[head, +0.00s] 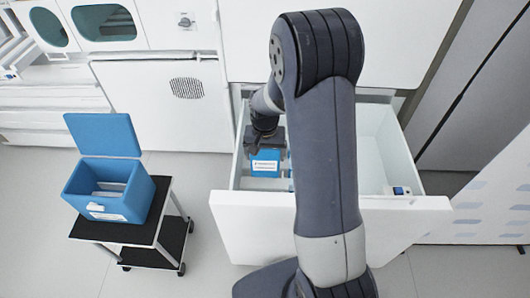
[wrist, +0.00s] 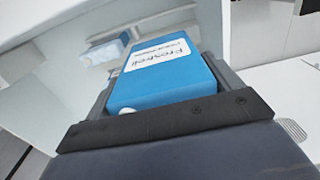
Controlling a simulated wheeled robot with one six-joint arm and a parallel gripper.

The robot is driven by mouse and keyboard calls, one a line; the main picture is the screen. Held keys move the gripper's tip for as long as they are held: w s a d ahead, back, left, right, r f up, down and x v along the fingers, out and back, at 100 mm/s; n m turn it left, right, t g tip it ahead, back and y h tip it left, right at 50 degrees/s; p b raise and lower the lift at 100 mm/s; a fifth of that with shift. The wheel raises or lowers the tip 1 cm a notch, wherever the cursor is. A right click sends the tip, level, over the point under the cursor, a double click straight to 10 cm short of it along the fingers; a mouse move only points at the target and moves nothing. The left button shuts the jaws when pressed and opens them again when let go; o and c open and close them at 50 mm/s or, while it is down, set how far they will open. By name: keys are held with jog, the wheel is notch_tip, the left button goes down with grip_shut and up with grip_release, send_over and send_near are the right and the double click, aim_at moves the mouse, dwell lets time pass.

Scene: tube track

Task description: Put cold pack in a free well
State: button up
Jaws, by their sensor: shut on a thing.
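My gripper (head: 266,138) is shut on a blue cold pack (head: 265,163) with a white label, inside the left part of the open drawer (head: 248,222). In the wrist view the cold pack (wrist: 165,72) sits between the dark jaws of my gripper (wrist: 160,105), its printed label facing up. I cannot tell whether the pack touches the drawer floor. The blue cooler box (head: 140,206) stands on a cart at the left with its lid (head: 103,135) open. Pale dividers or items show inside it; its wells are not clear from here.
The black-topped cart (head: 135,254) has wheels and stands left of the drawer. A small blue-and-white item (head: 397,190) lies at the drawer's right front. My arm hides the drawer's middle. Bare floor lies between cart and drawer.

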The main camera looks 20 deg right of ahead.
aim_at(265, 175)
jog(key=shift+f+b, duration=3.05)
jog(key=shift+f, duration=1.15)
jog(key=shift+f+b, duration=1.35)
jog(key=shift+f, duration=0.4)
jog(key=shift+f+b, duration=0.95)
jog(key=shift+f, duration=0.3)
jog(key=shift+f, duration=0.1)
jog(key=shift+f+b, duration=1.05)
jog(key=shift+f, duration=0.25)
jog(key=shift+f, duration=0.15)
jog(key=shift+f+b, duration=0.25)
jog(key=shift+b, duration=0.05)
